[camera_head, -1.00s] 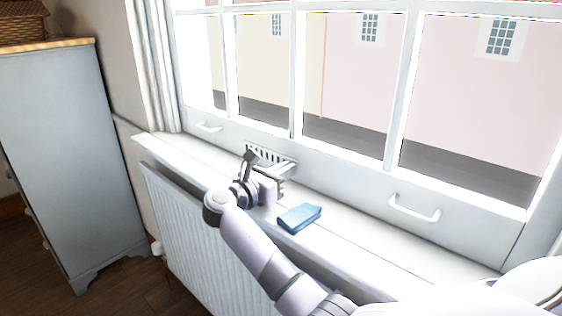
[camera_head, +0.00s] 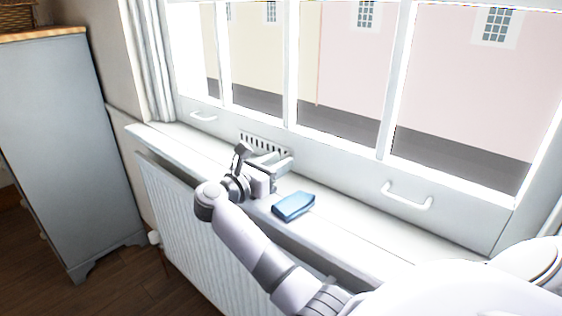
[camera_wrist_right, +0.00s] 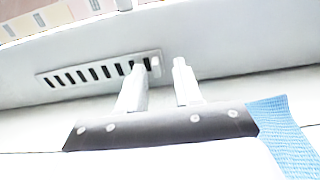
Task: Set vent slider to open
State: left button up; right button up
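The vent (camera_head: 262,144) is a pale plate with a row of dark slots, set in the window frame just above the sill. In the right wrist view the vent (camera_wrist_right: 95,70) shows several dark slots, and a small pale knob (camera_wrist_right: 155,62) is at its right end. My right gripper (camera_head: 281,160) is in front of the vent's right end. In the wrist view its two fingers (camera_wrist_right: 160,66) are apart with nothing seen between them; the left fingertip overlaps the vent's right end beside the knob. I cannot tell whether it touches. My left gripper is out of view.
A blue cloth-like block (camera_head: 293,206) lies on the sill (camera_head: 345,232) close to my right gripper. Window handles (camera_head: 407,196) stick out from the frame. A white radiator (camera_head: 185,215) is below the sill, and a grey cabinet (camera_head: 62,140) stands at the left.

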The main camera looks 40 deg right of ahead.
jog(key=a, duration=0.5)
jog(key=shift+s+a, duration=0.25)
jog(key=shift+a, duration=0.15)
